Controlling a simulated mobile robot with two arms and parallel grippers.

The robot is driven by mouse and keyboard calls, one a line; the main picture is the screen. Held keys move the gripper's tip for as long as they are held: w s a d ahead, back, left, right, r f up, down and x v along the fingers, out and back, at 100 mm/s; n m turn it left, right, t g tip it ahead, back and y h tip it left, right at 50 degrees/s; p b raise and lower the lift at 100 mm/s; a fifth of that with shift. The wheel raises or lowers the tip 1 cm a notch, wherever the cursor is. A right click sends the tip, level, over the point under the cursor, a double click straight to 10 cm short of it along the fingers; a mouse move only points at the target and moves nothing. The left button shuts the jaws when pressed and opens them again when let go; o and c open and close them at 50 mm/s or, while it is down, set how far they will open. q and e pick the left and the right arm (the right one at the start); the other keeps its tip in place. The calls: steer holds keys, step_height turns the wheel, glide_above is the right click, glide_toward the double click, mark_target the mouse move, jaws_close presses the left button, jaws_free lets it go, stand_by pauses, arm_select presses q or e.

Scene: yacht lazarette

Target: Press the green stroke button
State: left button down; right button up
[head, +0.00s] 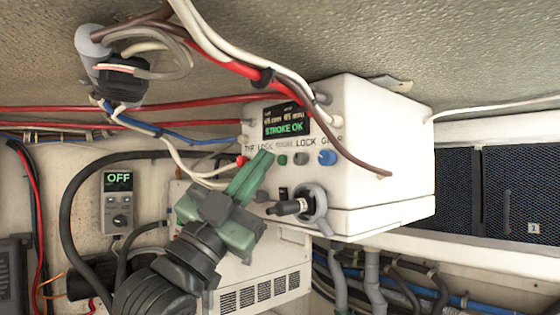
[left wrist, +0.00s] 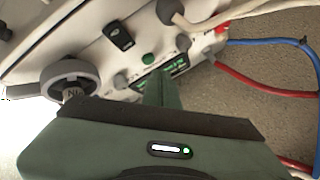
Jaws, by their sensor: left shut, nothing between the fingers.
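The green stroke button (head: 283,159) is on the front of a white control box (head: 385,150), in the row under its display (head: 286,121), which reads "STROKE OK". The green button also shows in the left wrist view (left wrist: 148,59), just beyond my fingertips. My left gripper (head: 267,154) is shut and empty. Its tips are in front of the panel, just left of the green button in the head view. I cannot tell whether they touch the panel. My right gripper is in neither view.
A red button (head: 242,161) is left of my fingertips; a grey button (head: 301,158) and a blue one (head: 327,157) are to the right. A key switch (head: 312,205) sticks out below. Cables hang around the box. A small unit (head: 118,201) at left reads "OFF".

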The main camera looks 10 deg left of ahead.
arm_select(q)
steer(key=s+a, duration=0.1)
steer(key=s, duration=0.1)
steer(key=s+a, duration=0.2)
steer(key=shift+b, duration=0.3)
stand_by(0.8)
